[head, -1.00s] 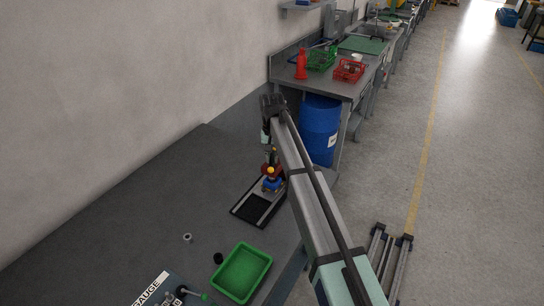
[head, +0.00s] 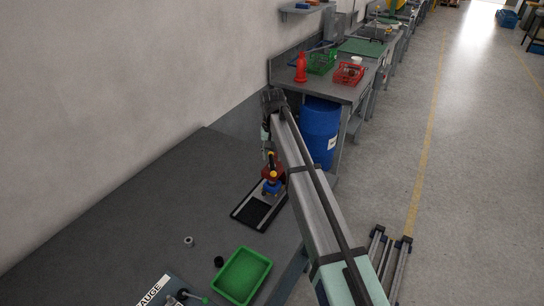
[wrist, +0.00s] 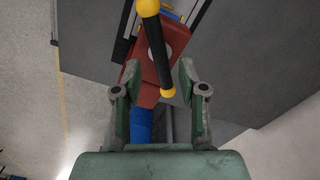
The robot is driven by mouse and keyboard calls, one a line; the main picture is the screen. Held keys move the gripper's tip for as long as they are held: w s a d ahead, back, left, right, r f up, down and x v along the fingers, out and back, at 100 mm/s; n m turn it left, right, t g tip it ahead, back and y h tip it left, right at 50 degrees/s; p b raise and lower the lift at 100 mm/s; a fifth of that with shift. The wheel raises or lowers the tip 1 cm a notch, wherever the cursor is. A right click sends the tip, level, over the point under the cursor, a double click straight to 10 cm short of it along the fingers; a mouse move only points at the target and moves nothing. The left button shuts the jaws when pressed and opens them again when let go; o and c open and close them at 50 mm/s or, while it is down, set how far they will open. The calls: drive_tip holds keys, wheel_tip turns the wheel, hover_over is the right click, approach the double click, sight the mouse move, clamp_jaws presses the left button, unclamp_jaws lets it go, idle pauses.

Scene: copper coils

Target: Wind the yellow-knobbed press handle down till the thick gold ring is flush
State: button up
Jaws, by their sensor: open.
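The red press (head: 266,171) stands on a black base with pale rails (head: 247,214) on the grey bench. It also shows from above in the wrist view (wrist: 176,36). Its black bar handle (wrist: 157,50) has a yellow knob at each end, one at the top edge (wrist: 147,7) and one lower (wrist: 168,92). My gripper (wrist: 160,72) is open, and the lower knob shows between its two fingers. I cannot tell whether either finger touches it. A blue part (wrist: 141,126) shows below the red body. I cannot make out the thick gold ring.
A green tray (head: 243,276), a small black piece (head: 219,262) and a small grey ring (head: 188,241) lie toward the front of the bench. A gauge plate (head: 158,290) is at the bottom edge. A blue drum (head: 320,132) stands beyond the bench.

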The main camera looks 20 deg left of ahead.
drive_tip(key=shift+r+p, duration=0.75)
drive_tip(key=shift+r, duration=1.15)
wheel_tip(320, 180, down, 2)
drive_tip(key=n+b, duration=0.1)
drive_tip(key=b, duration=0.3)
drive_tip(key=shift+f+n+b, duration=0.15)
drive_tip(key=shift+n+b, duration=0.25)
drive_tip(key=shift+b, duration=0.4)
drive_tip(key=shift+f, duration=0.6)
